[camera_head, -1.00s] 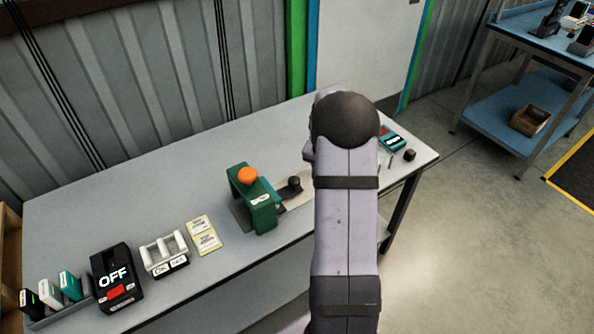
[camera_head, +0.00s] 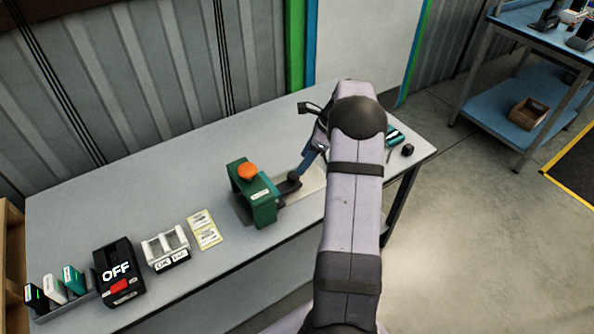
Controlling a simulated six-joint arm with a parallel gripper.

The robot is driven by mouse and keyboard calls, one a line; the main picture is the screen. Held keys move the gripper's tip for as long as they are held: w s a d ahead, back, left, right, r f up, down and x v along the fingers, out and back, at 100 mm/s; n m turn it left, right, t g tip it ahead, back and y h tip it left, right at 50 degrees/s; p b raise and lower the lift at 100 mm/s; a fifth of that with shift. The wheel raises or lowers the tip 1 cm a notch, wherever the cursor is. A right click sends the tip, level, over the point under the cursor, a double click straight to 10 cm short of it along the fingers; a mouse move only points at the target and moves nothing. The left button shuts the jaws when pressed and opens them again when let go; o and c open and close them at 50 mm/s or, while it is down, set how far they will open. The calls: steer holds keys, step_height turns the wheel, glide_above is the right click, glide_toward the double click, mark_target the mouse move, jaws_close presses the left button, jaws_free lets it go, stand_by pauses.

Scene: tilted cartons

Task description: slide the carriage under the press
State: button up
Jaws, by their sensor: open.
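The green press (camera_head: 262,210) with an orange button on top stands mid-table. The carriage, with a dark knob (camera_head: 292,182), is close against the press's right side on a pale base plate (camera_head: 314,181); how far it reaches under the press is hidden. My gripper (camera_head: 303,170) is open above the plate, partly hidden behind my arm. A blue finger slants down to just beside the knob; whether it touches the knob I cannot tell.
Left of the press lie yellow labels (camera_head: 204,229), a white holder (camera_head: 165,248), a black OFF box (camera_head: 118,272) and a rack of small cartons (camera_head: 65,298). A teal item (camera_head: 393,137) and a black cube (camera_head: 407,150) lie at the right end. The table's back is clear.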

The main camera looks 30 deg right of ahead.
mark_target(294, 175)
steer(key=shift+p+x, duration=0.85)
steer(key=shift+x, duration=2.55)
